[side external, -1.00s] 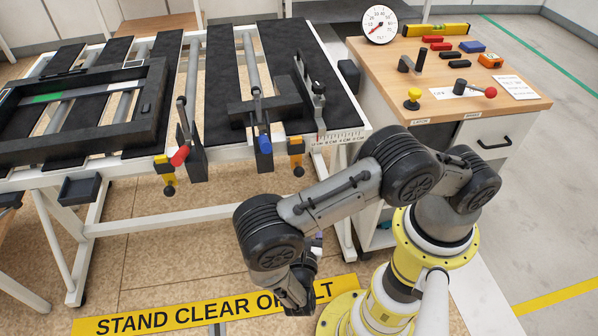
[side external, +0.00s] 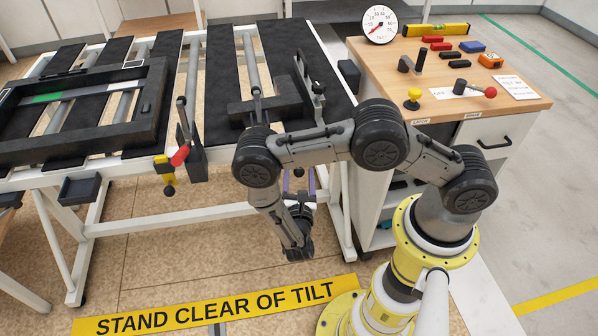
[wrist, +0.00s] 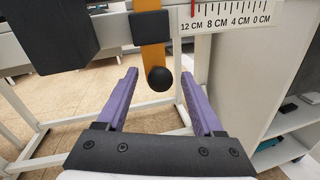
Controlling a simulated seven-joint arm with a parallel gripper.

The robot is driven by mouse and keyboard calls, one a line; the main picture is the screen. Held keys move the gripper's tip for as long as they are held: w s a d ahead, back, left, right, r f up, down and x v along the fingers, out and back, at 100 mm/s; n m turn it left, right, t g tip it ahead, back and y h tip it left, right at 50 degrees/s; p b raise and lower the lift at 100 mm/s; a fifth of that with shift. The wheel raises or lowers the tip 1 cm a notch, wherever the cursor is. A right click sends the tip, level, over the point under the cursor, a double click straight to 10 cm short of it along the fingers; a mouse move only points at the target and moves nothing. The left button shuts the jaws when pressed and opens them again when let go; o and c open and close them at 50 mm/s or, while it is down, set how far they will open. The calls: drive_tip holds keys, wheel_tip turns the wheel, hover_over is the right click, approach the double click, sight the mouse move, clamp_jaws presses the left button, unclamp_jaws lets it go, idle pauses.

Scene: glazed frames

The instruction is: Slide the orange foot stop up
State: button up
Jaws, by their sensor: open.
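The orange foot stop (wrist: 152,28) is an upright orange strip with a black ball knob (wrist: 160,79) at its lower end. It passes behind a black block on the white rail in the wrist view. In the side external view my arm hides most of it. My gripper (wrist: 160,74) is open, with its two purple fingers pointing at the stop. The knob appears between the fingertips in the picture, with a gap on each side. I cannot tell whether the fingers reach it in depth. My gripper (side external: 299,186) is below the table's front rail in the side external view.
A white scale (wrist: 232,15) marked in CM is right of the stop. A large black block (wrist: 52,36) hangs to its left. A white cabinet (wrist: 245,75) stands close on the right. A red-handled lever (side external: 180,156) and another yellow-orange stop (side external: 164,165) are further left.

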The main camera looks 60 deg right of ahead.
drive_tip(key=shift+w+d, duration=0.35)
drive_tip(key=shift+d, duration=0.2)
clamp_jaws()
idle(1.1)
